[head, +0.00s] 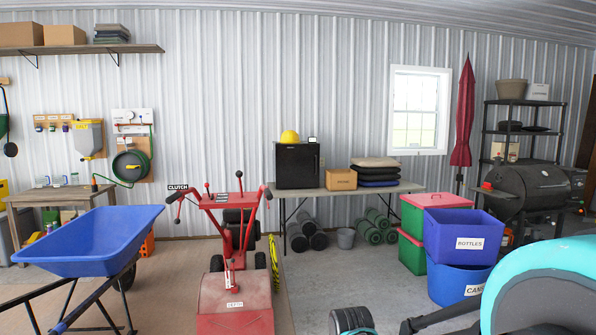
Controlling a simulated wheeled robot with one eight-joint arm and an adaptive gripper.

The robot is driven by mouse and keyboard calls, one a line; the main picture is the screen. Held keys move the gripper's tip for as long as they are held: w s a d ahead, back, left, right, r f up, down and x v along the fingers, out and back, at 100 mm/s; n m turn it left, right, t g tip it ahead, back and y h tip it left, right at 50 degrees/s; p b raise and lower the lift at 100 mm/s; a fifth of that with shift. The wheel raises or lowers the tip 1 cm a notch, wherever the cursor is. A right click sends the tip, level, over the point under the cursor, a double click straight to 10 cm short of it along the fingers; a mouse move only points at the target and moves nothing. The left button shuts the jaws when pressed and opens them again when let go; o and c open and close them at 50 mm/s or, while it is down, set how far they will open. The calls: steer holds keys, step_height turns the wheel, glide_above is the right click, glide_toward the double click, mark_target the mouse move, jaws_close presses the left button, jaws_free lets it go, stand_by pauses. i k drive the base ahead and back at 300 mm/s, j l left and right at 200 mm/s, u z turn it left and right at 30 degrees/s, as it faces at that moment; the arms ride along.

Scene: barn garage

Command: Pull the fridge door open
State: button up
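The small black fridge (297,165) stands on a long folding table against the back wall, near the middle of the head view. Its dark front faces me and looks shut; the door's edge and handle are too small to make out. A yellow hard hat (289,136) and a small white-faced item (312,139) sit on top of it. Teal and dark parts of my arm fill the lower right corner, well apart from the fridge. I cannot make out my gripper's fingers in this view.
A red tilling machine (236,290) and a blue wheelbarrow (90,240) stand in front and to the left. The table (405,188) also holds a cardboard box (341,179) and stacked cushions (375,171). Bins (462,240) stand at the right.

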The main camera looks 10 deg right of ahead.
mark_target(297, 165)
steer(key=i+z, duration=0.15)
steer(key=z, duration=0.4)
steer(key=i, duration=1.9)
steer(key=i+l, duration=0.1)
steer(key=i, duration=0.8)
steer(key=i+u, duration=0.1)
steer(key=i, duration=0.85)
steer(key=i+l, duration=0.15)
steer(key=i, duration=0.8)
steer(key=i+l, duration=0.1)
steer(key=i, duration=0.85)
